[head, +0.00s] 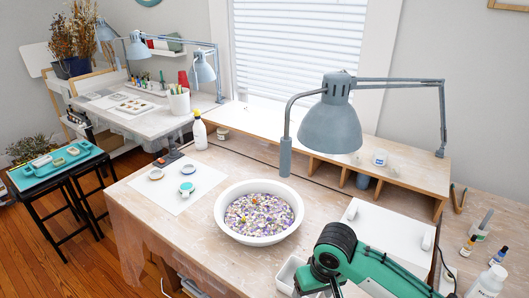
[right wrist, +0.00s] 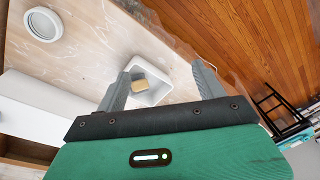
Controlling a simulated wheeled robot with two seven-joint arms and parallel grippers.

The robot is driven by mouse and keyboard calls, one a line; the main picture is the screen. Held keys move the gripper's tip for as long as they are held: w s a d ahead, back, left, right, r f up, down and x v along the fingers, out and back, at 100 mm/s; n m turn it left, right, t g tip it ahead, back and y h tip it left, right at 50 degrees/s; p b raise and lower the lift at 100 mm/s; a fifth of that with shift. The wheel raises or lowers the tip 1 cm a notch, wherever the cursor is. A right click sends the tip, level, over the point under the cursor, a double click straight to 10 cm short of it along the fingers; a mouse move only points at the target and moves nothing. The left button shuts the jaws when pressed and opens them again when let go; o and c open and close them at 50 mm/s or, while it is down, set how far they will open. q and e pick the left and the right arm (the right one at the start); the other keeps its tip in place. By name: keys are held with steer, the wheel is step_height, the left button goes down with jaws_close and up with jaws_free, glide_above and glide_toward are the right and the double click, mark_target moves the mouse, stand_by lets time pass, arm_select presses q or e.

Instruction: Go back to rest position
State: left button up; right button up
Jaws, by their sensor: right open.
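My right arm, green and black, comes into the head view from the lower right and ends over the table's front. In the right wrist view my right gripper (right wrist: 163,70) is open, its two grey fingers spread apart. Below and between them is a white square tray (right wrist: 152,98) with a small tan block (right wrist: 143,84) that appears to lie in it, near one finger. The tray also shows in the head view (head: 286,275), partly hidden by my arm. My left gripper is not in view.
A white bowl of coloured pieces (head: 221,221) stands mid-table (head: 140,210), with a blue-grey lamp (head: 330,125) behind it. A white sheet (head: 172,199) holds small round items. A spray bottle (head: 199,133) and a wooden shelf (head: 400,178) stand at the back. Small bottles (head: 467,247) are at right.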

steer(key=s+a+f+t+y, duration=0.2)
steer(key=s+f, duration=0.2)
steer(key=s, duration=0.4)
steer(key=s+d+f+m+t+h, duration=0.1)
steer(key=s+d+f+h, duration=0.25)
steer(key=s+d, duration=0.9)
step_height(320, 180, down, 32)
steer(key=g, duration=0.1)
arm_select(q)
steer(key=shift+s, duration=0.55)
arm_select(e)
steer(key=s+d+f, duration=0.2)
steer(key=s+f, duration=0.7)
steer(key=s+d+f+g, duration=0.1)
steer(key=s+d+f, duration=0.1)
steer(key=s+f, duration=0.8)
steer(key=shift+g, duration=0.3)
steer(key=shift+s, duration=0.1)
